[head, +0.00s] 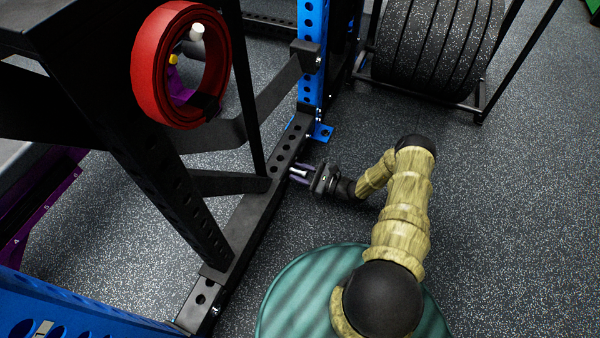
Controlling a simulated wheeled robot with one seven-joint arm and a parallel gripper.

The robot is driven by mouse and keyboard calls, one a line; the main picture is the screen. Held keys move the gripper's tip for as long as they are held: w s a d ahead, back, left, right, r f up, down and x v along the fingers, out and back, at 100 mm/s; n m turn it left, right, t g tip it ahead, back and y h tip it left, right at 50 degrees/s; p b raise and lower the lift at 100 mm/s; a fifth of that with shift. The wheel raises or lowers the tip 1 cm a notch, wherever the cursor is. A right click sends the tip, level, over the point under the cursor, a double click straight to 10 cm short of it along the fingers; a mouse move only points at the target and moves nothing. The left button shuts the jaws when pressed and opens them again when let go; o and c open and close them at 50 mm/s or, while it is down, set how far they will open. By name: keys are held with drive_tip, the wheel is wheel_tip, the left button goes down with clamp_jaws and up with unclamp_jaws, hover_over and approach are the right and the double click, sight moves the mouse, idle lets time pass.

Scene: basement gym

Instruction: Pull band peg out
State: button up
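My gripper (299,173) reaches in from the right, low down, with its fingertips at the side of the rack's black, holed base beam (262,203). A small pale piece, which looks like the band peg (298,173), shows between the two fingers at the beam. The fingers stand a little apart on either side of it. I cannot tell whether they touch it. The peg's inner end is hidden by the beam and fingers.
A red band (150,62) hangs on the rack at upper left, with a white-tipped peg (197,32) inside its loop. A blue upright (312,60) and black weight plates (430,45) stand behind. Speckled floor (520,200) is clear on the right.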

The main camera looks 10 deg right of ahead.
sight(307, 174)
clamp_jaws()
drive_tip(key=shift+p+v, duration=0.6)
drive_tip(key=shift+v, duration=1.75)
drive_tip(key=shift+s+d+f, duration=0.1)
drive_tip(key=shift+s+d, duration=0.05)
drive_tip(key=shift+d, duration=0.05)
drive_tip(key=shift+o, duration=2.4)
unclamp_jaws()
drive_tip(key=p+v, duration=0.5)
drive_tip(key=v, duration=1.2)
drive_tip(key=shift+s+d, duration=0.15)
